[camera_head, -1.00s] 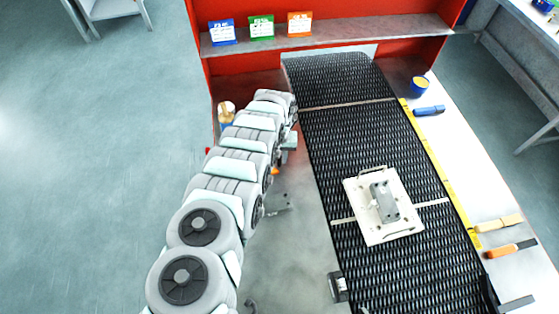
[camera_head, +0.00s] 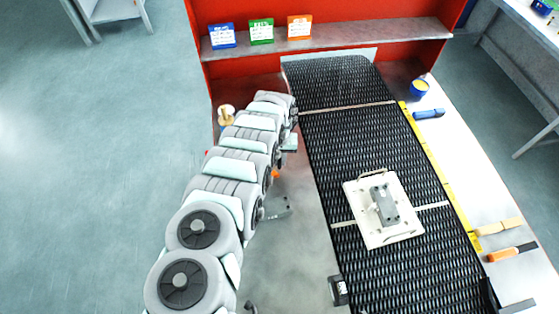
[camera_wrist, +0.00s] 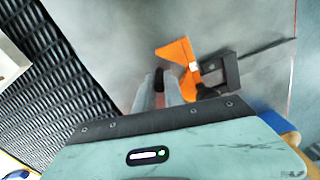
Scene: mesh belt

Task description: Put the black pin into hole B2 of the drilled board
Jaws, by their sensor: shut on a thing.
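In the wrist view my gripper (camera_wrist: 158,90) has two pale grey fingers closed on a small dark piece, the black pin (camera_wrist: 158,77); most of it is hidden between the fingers. In the head view my gripper is largely hidden by my arm, left of the belt. The pale drilled board (camera_head: 405,230) lies on the belt, apart from my gripper, with a handle at its far edge. A grey block (camera_head: 390,203) stands on it. Its hole labels are too small to read, so I cannot make out B2.
An orange part (camera_wrist: 177,57) with a dark bracket (camera_wrist: 218,72) lies close beside my fingers. The black mesh belt (camera_head: 345,135) runs to the red wall with its shelf (camera_head: 340,38). A blue-yellow pot (camera_head: 419,87), a blue-handled tool (camera_head: 428,114) and an orange-handled tool (camera_head: 510,252) lie at right.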

